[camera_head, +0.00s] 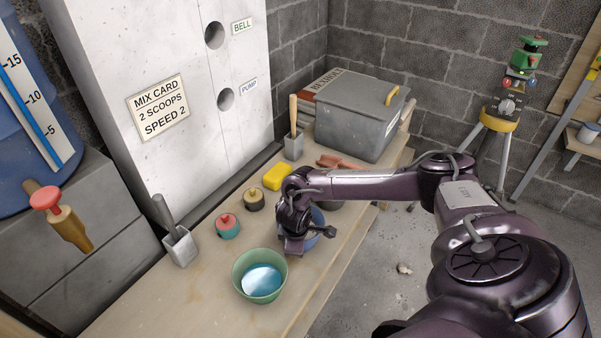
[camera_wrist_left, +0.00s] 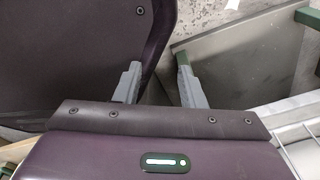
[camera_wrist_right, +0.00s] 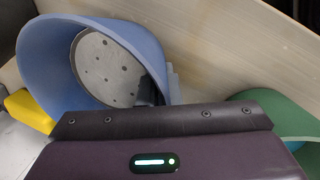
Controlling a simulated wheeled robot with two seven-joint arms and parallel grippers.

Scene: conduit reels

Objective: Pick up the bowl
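A blue bowl (camera_head: 317,230) is near the front edge of the workbench, partly hidden by my right gripper (camera_head: 292,246). In the right wrist view the blue bowl (camera_wrist_right: 58,62) shows a grey perforated disc (camera_wrist_right: 106,69) inside. My right gripper (camera_wrist_right: 163,88) has one finger inside the bowl and one outside, close together with the wall between them. I cannot tell whether the bowl touches the bench. A green bowl (camera_head: 262,292) with blue liquid stands nearer. My left gripper (camera_wrist_left: 158,84) is open and empty, outside the head view.
On the workbench (camera_head: 190,300) are a teal-and-red pot (camera_head: 228,226), a dark pot (camera_head: 254,200), a yellow sponge (camera_head: 277,177) and a grey holder (camera_head: 180,247). A dark bowl (camera_head: 331,204) is partly behind my right arm. A lidded grey box (camera_head: 355,125) stands at the back.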

